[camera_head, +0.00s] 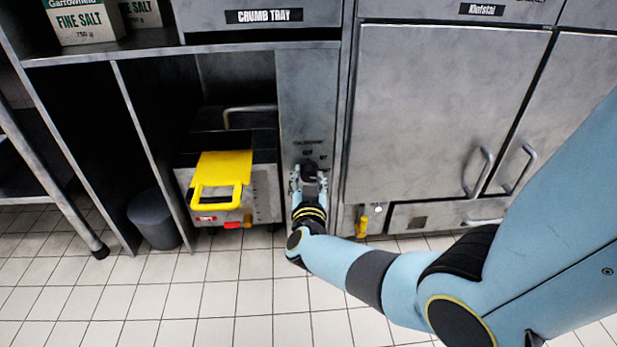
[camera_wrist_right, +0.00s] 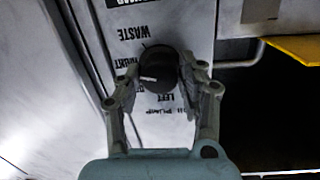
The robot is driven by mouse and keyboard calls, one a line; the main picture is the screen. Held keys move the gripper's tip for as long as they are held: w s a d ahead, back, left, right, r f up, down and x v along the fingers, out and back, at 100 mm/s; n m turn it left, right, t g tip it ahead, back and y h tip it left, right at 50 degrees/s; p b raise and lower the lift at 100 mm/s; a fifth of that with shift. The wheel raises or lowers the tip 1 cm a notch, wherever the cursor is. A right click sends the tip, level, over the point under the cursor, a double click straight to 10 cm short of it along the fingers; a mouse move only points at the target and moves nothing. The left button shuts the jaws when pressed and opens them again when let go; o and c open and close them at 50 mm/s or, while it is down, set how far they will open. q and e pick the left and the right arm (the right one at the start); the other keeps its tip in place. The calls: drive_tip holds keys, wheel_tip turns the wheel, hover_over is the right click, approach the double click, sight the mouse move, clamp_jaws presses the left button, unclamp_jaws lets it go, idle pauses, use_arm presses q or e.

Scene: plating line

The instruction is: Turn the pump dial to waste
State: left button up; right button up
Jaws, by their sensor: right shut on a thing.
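The pump dial (camera_head: 309,168) is a round black knob low on the narrow grey panel (camera_head: 308,95). The right wrist view shows the dial (camera_wrist_right: 158,70) up close, with a white pointer mark toward the left of that picture. Labels around it appear upside down there; WASTE (camera_wrist_right: 128,33) is at upper left and LEFT is below the dial. My right gripper (camera_head: 309,178) is shut on the dial, with one finger on each side; the fingers also show in the right wrist view (camera_wrist_right: 166,82). My left gripper is not in view.
Left of the panel, a grey machine (camera_head: 262,190) with a yellow handled part (camera_head: 222,168) sits in an open bay. A dark bin (camera_head: 155,218) stands farther left. Grey cabinet doors with handles (camera_head: 478,172) are at right. A yellow lever (camera_head: 362,226) is low beside my wrist. Tiled floor is clear in front.

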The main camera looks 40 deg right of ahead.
drive_tip(key=m, duration=0.3)
drive_tip(key=shift+y, duration=0.4)
drive_tip(key=m, duration=0.3)
drive_tip(key=shift+s+f, duration=0.1)
drive_tip(key=shift+m, duration=0.6)
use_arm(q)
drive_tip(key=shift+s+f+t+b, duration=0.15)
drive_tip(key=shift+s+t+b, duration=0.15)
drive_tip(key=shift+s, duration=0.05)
use_arm(e)
drive_tip(key=shift+m+y, duration=0.4)
drive_tip(key=shift+m, duration=0.1)
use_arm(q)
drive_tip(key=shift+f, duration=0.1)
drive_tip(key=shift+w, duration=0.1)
use_arm(e)
drive_tip(key=o, duration=1)
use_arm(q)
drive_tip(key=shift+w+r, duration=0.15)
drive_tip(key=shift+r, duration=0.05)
use_arm(e)
drive_tip(key=shift+o, duration=0.7)
